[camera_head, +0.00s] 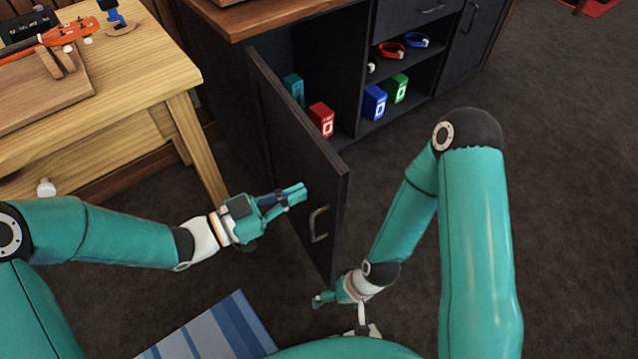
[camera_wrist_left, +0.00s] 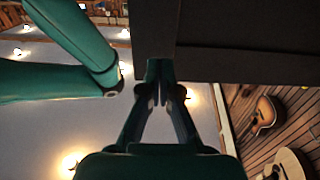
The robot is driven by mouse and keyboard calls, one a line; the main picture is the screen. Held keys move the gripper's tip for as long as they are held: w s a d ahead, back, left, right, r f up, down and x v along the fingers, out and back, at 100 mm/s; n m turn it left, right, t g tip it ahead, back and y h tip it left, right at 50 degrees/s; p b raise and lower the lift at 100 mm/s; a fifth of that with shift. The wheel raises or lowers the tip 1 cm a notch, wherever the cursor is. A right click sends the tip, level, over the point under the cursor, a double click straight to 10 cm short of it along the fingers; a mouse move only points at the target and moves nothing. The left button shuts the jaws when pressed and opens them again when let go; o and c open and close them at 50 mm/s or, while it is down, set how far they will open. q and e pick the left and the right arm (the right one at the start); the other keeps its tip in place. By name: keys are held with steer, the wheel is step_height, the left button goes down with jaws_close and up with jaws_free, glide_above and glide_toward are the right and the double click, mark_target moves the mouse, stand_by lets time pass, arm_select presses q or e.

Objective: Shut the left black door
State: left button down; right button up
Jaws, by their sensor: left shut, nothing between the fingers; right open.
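The left black door (camera_head: 292,150) stands wide open, swung out from the dark cabinet (camera_head: 405,100), with a metal handle (camera_head: 318,224) on its outer face. My left gripper (camera_head: 298,192) is shut and empty, close to the door's outer face above the handle; I cannot tell whether it touches. In the left wrist view, the shut fingertips (camera_wrist_left: 160,75) are at the dark door panel (camera_wrist_left: 240,25). My right gripper (camera_head: 318,299) is low, by the door's lower front corner, and is partly hidden by its own arm.
Red (camera_head: 321,119), blue (camera_head: 374,102) and green (camera_head: 397,88) boxes stand inside the cabinet, with wristbands on a shelf above. A striped blue rug (camera_head: 215,335) lies on the dark floor.

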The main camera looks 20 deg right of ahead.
mark_target(330, 179)
arm_select(q)
steer(key=shift+x, duration=2.55)
steer(key=shift+d, duration=0.1)
